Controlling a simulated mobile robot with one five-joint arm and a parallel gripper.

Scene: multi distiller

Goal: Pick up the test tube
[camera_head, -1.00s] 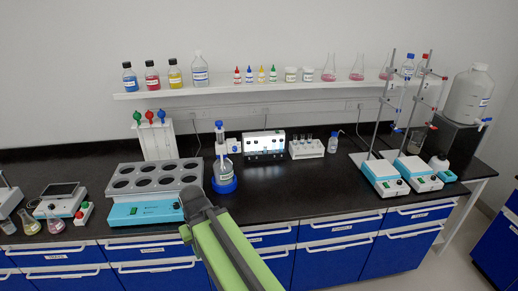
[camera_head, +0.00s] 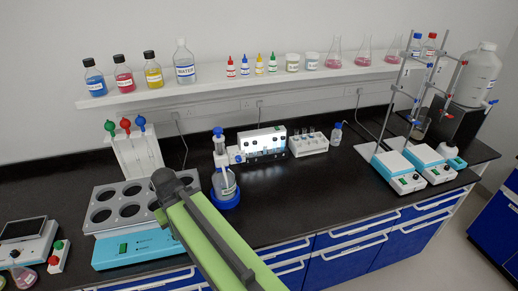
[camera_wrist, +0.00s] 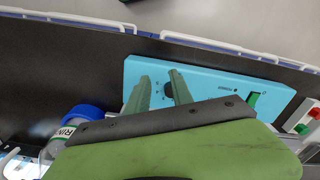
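Several small test tubes (camera_head: 302,135) stand in a white rack (camera_head: 312,151) at the back of the black bench, right of a white box-shaped device. They are too small to tell what they hold. My arm rises from the bottom of the head view, far to the left of the rack and in front of it. In the wrist view my gripper (camera_wrist: 159,88) has its two green fingers apart with nothing between them. They are over the light blue front of a multi-well heating block (camera_wrist: 215,80). No test tube shows in the wrist view.
A flask on a blue base (camera_head: 226,200) stands between my arm and the rack; its blue ring (camera_wrist: 86,112) shows near my gripper. The white device (camera_head: 262,146) is left of the rack. Hotplates with stands (camera_head: 398,174) are farther right. Bench in front of the rack is clear.

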